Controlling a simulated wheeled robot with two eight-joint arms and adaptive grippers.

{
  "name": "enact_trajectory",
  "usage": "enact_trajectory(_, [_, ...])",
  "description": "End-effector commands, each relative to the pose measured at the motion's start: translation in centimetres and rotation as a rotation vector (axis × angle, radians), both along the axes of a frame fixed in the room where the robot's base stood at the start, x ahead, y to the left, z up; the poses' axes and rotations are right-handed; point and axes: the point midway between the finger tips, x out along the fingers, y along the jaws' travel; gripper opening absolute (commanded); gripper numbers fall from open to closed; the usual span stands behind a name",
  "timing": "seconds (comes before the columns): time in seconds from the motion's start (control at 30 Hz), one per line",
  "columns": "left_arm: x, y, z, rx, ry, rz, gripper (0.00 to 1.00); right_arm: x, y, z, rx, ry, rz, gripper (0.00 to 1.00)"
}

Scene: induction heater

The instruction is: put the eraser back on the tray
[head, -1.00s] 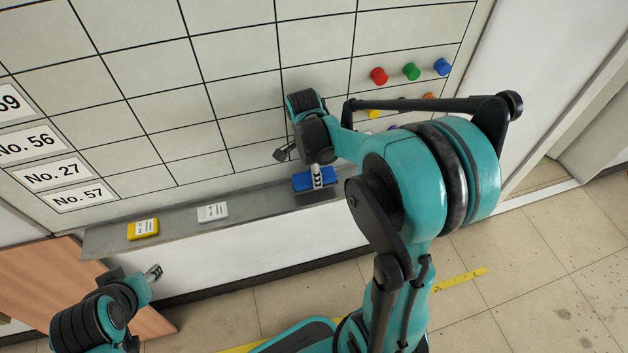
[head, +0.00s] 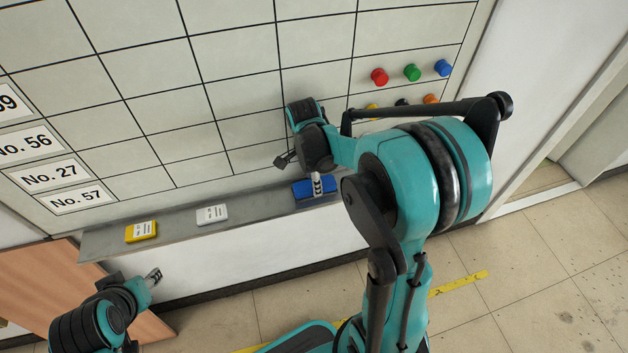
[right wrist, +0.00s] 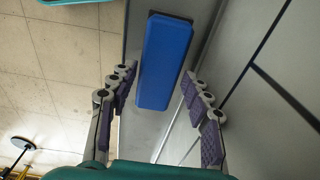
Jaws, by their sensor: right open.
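The blue eraser (head: 302,189) lies on the grey tray (head: 262,204) below the whiteboard, near the tray's right part in the head view. In the right wrist view the eraser (right wrist: 165,62) sits lengthwise on the tray (right wrist: 140,135), between the spread fingers and ahead of them. My right gripper (head: 316,184) is just above the eraser, partly hiding it in the head view. In the right wrist view my right gripper (right wrist: 163,92) is open, with a gap on each side of the eraser. My left gripper (head: 154,275) is low at the left, away from the tray; its finger gap is not clear.
A yellow box (head: 141,231) and a white box (head: 212,214) lie on the tray to the left. The whiteboard (head: 180,120) rises behind it, with several coloured magnets (head: 412,72) at right. A brown wooden panel (head: 35,275) stands at lower left.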

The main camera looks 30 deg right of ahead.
Motion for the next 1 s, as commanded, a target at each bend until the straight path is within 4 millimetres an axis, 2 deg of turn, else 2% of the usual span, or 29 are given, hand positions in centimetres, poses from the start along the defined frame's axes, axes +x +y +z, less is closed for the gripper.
enact_trajectory(0.2, [0.0,0.0,1.7,0.000,0.000,0.000,0.40,0.0,0.5,4.9,0.000,0.000,0.001,0.49])
enact_trajectory(0.4, [0.0,0.0,2.8,0.000,0.000,0.000,0.40,0.0,0.8,8.9,0.000,0.000,0.000,0.49])
enact_trajectory(0.67, [0.0,0.0,3.3,0.000,0.000,0.000,0.40,-0.2,1.2,11.3,0.000,-0.005,0.024,0.49])
enact_trajectory(0.77, [0.0,0.0,3.3,0.000,0.000,0.000,0.40,-0.9,2.0,11.9,-0.002,-0.032,0.128,0.49])
enact_trajectory(0.83, [0.0,0.0,3.2,0.000,0.000,0.000,0.40,-2.0,2.9,12.5,-0.009,-0.068,0.277,0.49])
enact_trajectory(1.0, [0.0,0.0,3.2,0.000,0.000,0.000,0.40,-5.7,6.1,13.7,-0.094,-0.203,0.826,0.49])
